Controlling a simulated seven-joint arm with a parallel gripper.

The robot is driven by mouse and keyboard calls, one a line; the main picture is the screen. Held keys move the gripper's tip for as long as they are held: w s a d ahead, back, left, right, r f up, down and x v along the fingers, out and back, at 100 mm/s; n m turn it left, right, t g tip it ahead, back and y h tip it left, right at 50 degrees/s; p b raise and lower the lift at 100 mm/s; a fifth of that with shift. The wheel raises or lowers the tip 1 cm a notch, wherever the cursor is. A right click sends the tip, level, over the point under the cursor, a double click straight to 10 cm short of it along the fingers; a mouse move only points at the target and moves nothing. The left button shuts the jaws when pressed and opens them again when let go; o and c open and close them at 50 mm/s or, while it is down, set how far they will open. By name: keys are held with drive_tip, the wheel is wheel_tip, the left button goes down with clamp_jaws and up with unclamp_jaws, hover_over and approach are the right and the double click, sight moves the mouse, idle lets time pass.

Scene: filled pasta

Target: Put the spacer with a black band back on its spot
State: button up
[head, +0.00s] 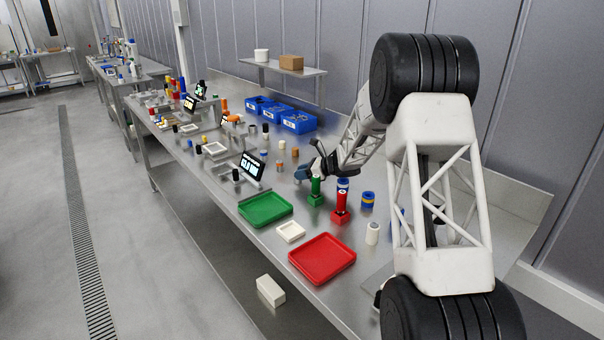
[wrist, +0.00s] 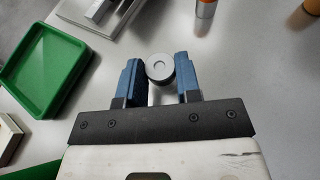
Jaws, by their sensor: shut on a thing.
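My gripper (wrist: 159,76) has its two blue fingers on either side of a round light grey piece (wrist: 159,68), seen end-on from above, and is shut on it. Its side does not show in the wrist view, so I cannot tell whether it carries a black band. In the head view my gripper (head: 306,172) is low over the bench, behind the green post (head: 315,188), and the held piece cannot be made out there. I cannot identify the spacer's spot in either view.
A red post (head: 340,205) on a square base stands to the right, with a blue-and-yellow ring stack (head: 368,199) and a white cylinder (head: 372,234). A green tray (head: 265,208), a small white tray (head: 290,232) and a red tray (head: 322,259) lie in front. Blue bins (head: 299,122) stand behind.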

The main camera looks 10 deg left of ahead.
drive_tip(key=shift+f, duration=0.1)
drive_tip(key=o, duration=1)
drive_tip(key=shift+o, duration=0.2)
drive_tip(key=shift+d, duration=0.15)
drive_tip(key=v, duration=1.1)
drive_tip(key=shift+s+d+r, duration=0.1)
drive_tip(key=shift+d+r, duration=0.15)
drive_tip(key=shift+d, duration=0.05)
